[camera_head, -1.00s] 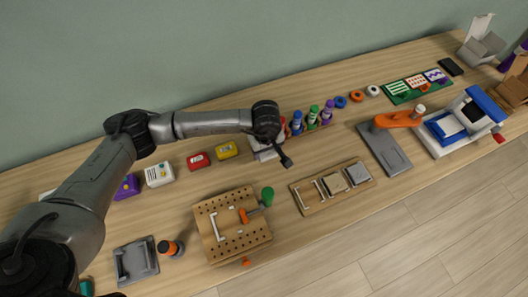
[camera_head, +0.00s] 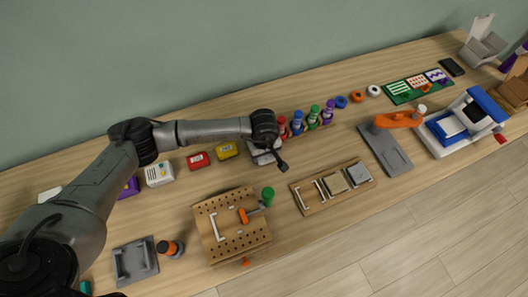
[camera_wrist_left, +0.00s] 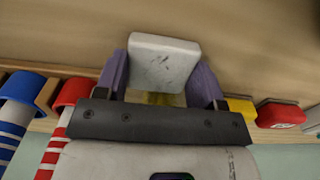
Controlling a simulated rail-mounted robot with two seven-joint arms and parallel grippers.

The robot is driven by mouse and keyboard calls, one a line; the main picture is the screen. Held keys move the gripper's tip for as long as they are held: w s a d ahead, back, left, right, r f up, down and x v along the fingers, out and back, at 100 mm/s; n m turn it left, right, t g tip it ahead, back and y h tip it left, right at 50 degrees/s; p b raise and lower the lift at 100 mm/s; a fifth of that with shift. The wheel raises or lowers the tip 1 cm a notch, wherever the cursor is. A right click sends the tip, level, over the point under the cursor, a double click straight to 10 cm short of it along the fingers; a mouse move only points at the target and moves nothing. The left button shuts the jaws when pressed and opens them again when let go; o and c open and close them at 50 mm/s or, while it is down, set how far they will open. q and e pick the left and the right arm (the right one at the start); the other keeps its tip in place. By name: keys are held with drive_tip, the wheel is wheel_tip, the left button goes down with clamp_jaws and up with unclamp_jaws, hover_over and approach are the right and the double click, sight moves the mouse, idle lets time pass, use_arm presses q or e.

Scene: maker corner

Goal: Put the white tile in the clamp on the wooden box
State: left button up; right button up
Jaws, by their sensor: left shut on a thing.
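My left gripper (camera_head: 281,163) is over the back half of the table, beyond the wooden box and to its right. In the left wrist view it is shut on a whitish square tile (camera_wrist_left: 162,62) with dark scratch marks, held between two purple fingers. The tile cannot be made out clearly in the head view. The wooden box (camera_head: 236,243), with rows of holes, stands near the front edge. An orange clamp (camera_head: 246,215) with a green knob (camera_head: 268,194) is at its right side. A white bracket shape lies on its top. My right gripper is not in view.
A wooden tray (camera_head: 313,207) holds a tan tile, a grey tile and white bracket shapes. Coloured bottles (camera_head: 313,118) stand behind the gripper. Red (camera_head: 198,160) and yellow (camera_head: 227,149) boxes are to its left. A grey stand with an orange arm (camera_head: 398,120) is at right.

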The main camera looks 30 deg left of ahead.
use_arm(q)
drive_tip(key=o, duration=0.9)
wheel_tip(320, 180, up, 11)
drive_tip(key=shift+p, duration=0.45)
drive_tip(key=shift+o, duration=0.5)
drive_tip(key=shift+r, duration=0.6)
